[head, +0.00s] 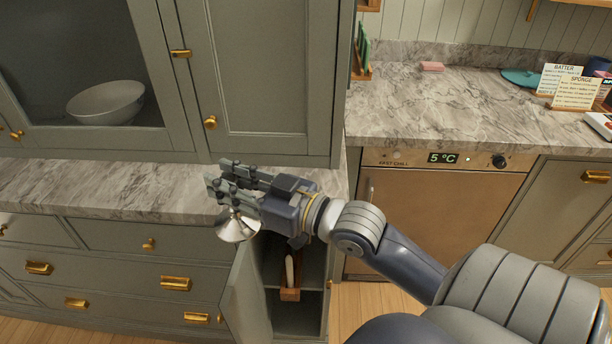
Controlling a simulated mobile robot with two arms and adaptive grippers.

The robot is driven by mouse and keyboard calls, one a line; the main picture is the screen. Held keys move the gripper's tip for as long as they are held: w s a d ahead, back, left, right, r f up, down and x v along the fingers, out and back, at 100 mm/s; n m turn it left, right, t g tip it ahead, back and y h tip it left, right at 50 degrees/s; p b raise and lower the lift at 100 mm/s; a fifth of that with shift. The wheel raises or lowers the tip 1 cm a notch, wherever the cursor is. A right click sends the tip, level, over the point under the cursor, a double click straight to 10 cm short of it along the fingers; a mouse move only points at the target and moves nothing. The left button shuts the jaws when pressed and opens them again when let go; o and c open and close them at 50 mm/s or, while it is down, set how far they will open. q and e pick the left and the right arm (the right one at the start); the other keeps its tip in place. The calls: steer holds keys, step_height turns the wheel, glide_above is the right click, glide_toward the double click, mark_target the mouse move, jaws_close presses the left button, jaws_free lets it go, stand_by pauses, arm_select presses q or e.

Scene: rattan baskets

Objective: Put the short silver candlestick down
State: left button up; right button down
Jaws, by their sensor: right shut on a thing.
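The short silver candlestick (236,229) is in my right gripper (222,180), and its wide, shiny, flared base shows below the fingers. The fingers are shut on its upper part, which they mostly hide. In the picture the candlestick overlaps the front edge of the left marble counter (100,188) and the cabinet front. I cannot tell whether its base touches anything, but no surface shows directly under it. My left gripper is not in view.
A glass-fronted upper cabinet with a bowl (106,102) hangs over the left counter. Below my right gripper an open cabinet door (246,296) sticks out beside a wooden holder (289,294).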

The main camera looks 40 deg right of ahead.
mark_target(232, 232)
steer(key=shift+s+a, duration=0.1)
steer(key=shift+s, duration=0.45)
steer(key=shift+w+a+f+m+t+h, duration=0.15)
steer(key=shift+w+f+m+h, duration=0.15)
steer(key=shift+w+f, duration=0.2)
steer(key=shift+w+a+f+m+t+h, duration=0.1)
steer(key=shift+w+f+m+t+h, duration=0.1)
steer(key=shift+w+f+h, duration=0.25)
steer(key=shift+s+a+f+m+t+h, duration=0.15)
steer(key=shift+s+f+m+h, duration=0.3)
steer(key=shift+f+h, duration=0.5)
steer(key=shift+s+a+f+m+t+h, duration=0.1)
steer(key=shift+s+a+f+m+h, duration=0.3)
steer(key=shift+f, duration=0.7)
steer(key=shift+s+a+f+m+t+h, duration=0.1)
steer(key=shift+s+f+m+h, duration=0.3)
steer(key=shift+f+m+h, duration=0.45)
steer(key=shift+a+f+h, duration=0.1)
steer(key=shift+f+h, duration=0.35)
steer(key=shift+f, duration=0.3)
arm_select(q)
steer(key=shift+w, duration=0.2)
arm_select(e)
steer(key=shift+s, duration=0.1)
